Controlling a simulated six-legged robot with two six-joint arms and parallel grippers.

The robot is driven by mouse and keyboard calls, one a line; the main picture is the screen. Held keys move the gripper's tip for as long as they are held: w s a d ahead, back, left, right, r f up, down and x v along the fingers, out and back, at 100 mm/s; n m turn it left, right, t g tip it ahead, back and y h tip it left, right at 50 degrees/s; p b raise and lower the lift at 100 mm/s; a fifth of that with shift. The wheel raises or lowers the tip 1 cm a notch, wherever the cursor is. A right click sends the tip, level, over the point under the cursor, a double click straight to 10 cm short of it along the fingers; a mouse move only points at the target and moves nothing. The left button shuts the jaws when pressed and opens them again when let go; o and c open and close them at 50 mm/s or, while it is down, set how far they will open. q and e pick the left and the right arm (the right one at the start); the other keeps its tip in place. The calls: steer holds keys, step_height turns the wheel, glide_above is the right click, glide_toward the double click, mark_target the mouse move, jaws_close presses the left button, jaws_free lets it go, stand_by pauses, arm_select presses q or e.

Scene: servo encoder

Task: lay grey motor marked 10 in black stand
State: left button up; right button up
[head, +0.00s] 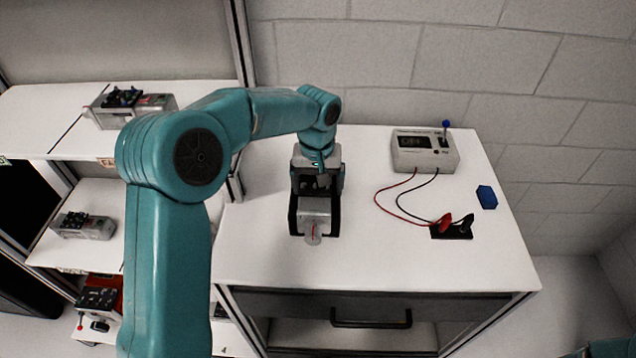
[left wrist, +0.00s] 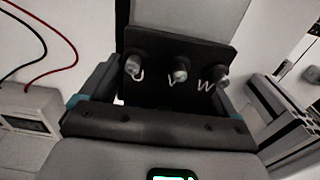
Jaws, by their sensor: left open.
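A grey motor (head: 315,208) with a pale shaft end and a red mark lies on the white tabletop. Its black terminal plate, lettered U, V and W, shows in the left wrist view (left wrist: 205,57). No number 10 can be read. My left gripper (head: 316,192) is directly above the motor, open, with dark fingers on either side of it. Dark parts flank the motor low down; I cannot tell whether some of them belong to the black stand. No separate stand can be made out. My right gripper is out of view.
To the right stand a meter (head: 425,153), a black block (head: 452,231) with red and black clips on wires, and a blue hexagonal piece (head: 487,197). Shelves at left hold other grey motors (head: 155,103) (head: 84,227). The table's right front is clear.

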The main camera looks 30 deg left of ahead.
arm_select(q)
steer(key=shift+s+a+f, duration=0.1)
steer(key=shift+s+f, duration=0.25)
steer(key=shift+f, duration=0.45)
steer(key=shift+r, duration=0.5)
step_height(320, 180, up, 17)
